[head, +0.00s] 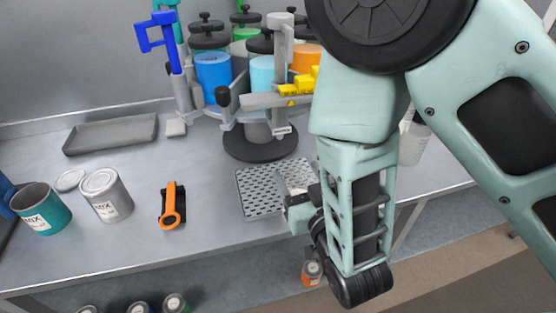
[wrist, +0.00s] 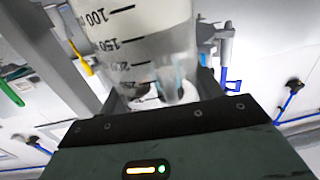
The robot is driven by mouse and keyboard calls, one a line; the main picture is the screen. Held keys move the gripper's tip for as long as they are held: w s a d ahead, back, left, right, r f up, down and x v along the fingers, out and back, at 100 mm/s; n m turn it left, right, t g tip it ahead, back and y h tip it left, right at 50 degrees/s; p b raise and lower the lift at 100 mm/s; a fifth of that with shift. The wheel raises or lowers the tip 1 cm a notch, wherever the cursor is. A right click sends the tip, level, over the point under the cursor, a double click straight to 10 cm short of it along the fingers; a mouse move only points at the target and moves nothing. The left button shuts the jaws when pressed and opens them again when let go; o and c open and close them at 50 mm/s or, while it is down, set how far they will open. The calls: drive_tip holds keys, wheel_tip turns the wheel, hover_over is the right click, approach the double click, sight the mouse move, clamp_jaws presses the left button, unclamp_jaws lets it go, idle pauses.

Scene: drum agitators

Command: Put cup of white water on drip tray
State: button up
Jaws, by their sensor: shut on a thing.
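The cup (wrist: 140,35) is clear with black volume marks and pale contents. It fills the top middle of the wrist view, between the jaws of my gripper (wrist: 160,95), which are shut on it. In the head view my gripper (head: 298,199) is at the right side of the perforated grey drip tray (head: 258,195), and the cup shows as a small pale shape (head: 297,176) over the tray's right part. My arm hides some of it. I cannot tell whether the cup's base touches the tray.
Behind the tray stands a carousel with a black base (head: 260,143) and colored drums. An orange-handled tool (head: 172,206), grey can (head: 106,196), teal can (head: 42,209) and shallow grey tray (head: 112,134) are at left. A pale container (head: 415,140) stands behind my arm.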

sight(278, 138)
drive_tip(key=shift+w+a+f+b, duration=0.2)
drive_tip(key=shift+w+b, duration=0.45)
drive_tip(key=shift+b, duration=2.35)
drive_tip(key=shift+w+d+b, duration=0.1)
drive_tip(key=shift+b, duration=0.45)
drive_tip(key=x, duration=1.1)
drive_tip(key=shift+w+a+r, duration=0.2)
drive_tip(key=shift+w+r, duration=0.05)
drive_tip(key=shift+w, duration=0.05)
drive_tip(key=shift+w+f+p, duration=0.1)
drive_tip(key=shift+f+p, duration=0.35)
drive_tip(key=shift+f, duration=1.4)
drive_tip(key=shift+f, duration=0.2)
drive_tip(key=o, duration=1.4)
drive_tip(key=shift+r, duration=0.15)
